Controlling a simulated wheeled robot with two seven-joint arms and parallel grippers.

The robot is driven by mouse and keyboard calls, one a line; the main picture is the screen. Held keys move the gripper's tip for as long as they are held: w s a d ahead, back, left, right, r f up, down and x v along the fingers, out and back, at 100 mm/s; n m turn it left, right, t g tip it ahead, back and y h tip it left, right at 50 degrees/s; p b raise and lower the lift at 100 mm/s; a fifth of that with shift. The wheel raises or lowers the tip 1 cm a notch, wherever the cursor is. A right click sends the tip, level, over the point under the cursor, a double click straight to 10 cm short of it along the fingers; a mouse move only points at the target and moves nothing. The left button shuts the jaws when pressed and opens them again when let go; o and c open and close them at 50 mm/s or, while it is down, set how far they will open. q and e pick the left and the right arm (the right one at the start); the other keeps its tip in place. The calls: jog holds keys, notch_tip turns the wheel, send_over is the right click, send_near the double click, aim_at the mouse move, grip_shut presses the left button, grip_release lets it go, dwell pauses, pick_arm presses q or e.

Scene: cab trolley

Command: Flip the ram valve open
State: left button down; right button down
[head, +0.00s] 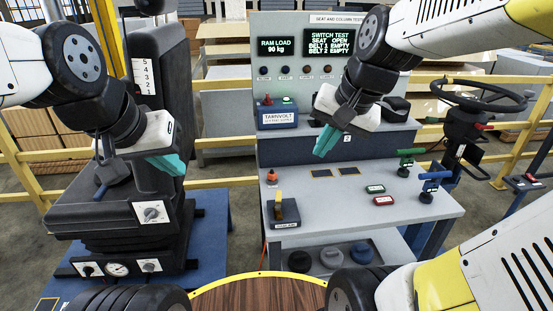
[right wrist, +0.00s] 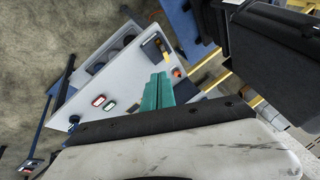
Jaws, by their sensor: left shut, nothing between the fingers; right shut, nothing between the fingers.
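A small black block with an upright yellow lever (head: 279,205) stands at the front left of the grey trolley top; it looks like the ram valve, but its label is too small to read surely. It also shows in the right wrist view as a black and yellow block (right wrist: 155,46), just beyond the fingers. My right gripper (head: 324,144) is shut and empty, above the back of the trolley top, behind and right of the lever and apart from it. My left gripper (head: 170,164) is shut and empty, in front of the black seat, left of the trolley.
The trolley top (head: 340,215) also carries an orange-red knob (head: 271,177), green and blue handled valves (head: 404,163) and two small displays (head: 383,200). A panel (head: 300,30) reads RAM LOAD 90 kg. The seat (head: 150,215) stands left; a steering wheel (head: 478,95) stands right.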

aim_at(278, 200)
jog(key=w+d+f+m+g+y, duration=0.1)
jog(key=w+d+f+m+g, duration=0.15)
jog(key=w+f+m, duration=0.9)
jog(key=w+f, duration=0.1)
jog(key=f, duration=0.3)
jog(key=w+a+f+m+g, duration=0.1)
jog(key=w+f+m, duration=0.1)
jog(key=f, duration=0.4)
jog(key=w+a+f+m+y, duration=0.1)
jog(key=w+f+m, duration=0.1)
jog(key=w+f, duration=0.2)
notch_tip(278, 200, down, 2)
jog(key=shift+f+g, duration=0.1)
jog(key=shift+g, duration=0.25)
jog(key=a, duration=0.3)
jog(key=shift+w+a+f, duration=0.15)
jog(key=shift+w+f, duration=0.1)
jog(key=shift+a, duration=0.5)
